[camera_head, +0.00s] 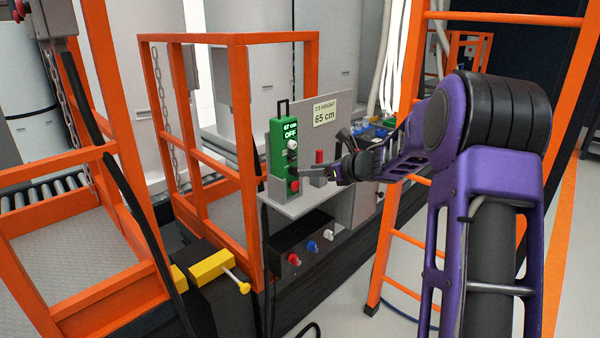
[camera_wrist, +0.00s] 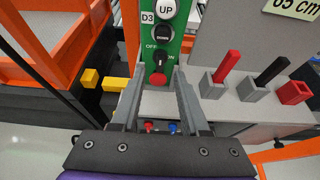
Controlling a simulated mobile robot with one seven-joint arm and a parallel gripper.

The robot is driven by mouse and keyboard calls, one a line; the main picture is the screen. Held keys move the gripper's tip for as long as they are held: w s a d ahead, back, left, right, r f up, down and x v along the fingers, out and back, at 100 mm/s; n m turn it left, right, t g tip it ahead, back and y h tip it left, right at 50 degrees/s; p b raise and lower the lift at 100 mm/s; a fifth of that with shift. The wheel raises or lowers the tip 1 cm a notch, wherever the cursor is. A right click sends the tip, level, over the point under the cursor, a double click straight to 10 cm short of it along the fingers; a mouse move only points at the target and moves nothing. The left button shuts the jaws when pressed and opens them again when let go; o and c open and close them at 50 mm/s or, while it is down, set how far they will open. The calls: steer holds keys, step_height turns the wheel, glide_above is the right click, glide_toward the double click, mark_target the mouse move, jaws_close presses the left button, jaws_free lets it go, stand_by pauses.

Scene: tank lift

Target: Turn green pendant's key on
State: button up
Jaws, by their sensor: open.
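The green pendant (camera_head: 278,150) stands upright in a grey holder on a small shelf; its screen reads OFF. In the wrist view the green pendant (camera_wrist: 151,45) carries a white UP button (camera_wrist: 166,9), a black DOWN button (camera_wrist: 163,34) and a dark key switch (camera_wrist: 160,60) between the OFF and ON labels. A red button (camera_wrist: 158,79) sits just below the key. My gripper (camera_head: 304,170) is open in front of the pendant. In the wrist view its fingers (camera_wrist: 160,72) stand either side of the key's lower part and the red button, holding nothing. Whether they touch the pendant I cannot tell.
Red and black handles in grey blocks (camera_wrist: 213,86) stand right of the pendant on the shelf (camera_head: 300,205). A panel sign (camera_head: 324,112) reads 65 cm. An orange rail frame (camera_head: 235,38) is left, an orange ladder (camera_head: 393,235) right. A yellow clamp (camera_head: 212,267) is below left.

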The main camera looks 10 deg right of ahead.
mark_target(294, 171)
steer(key=x, duration=0.5)
steer(key=shift+w+a, duration=0.2)
jaws_close()
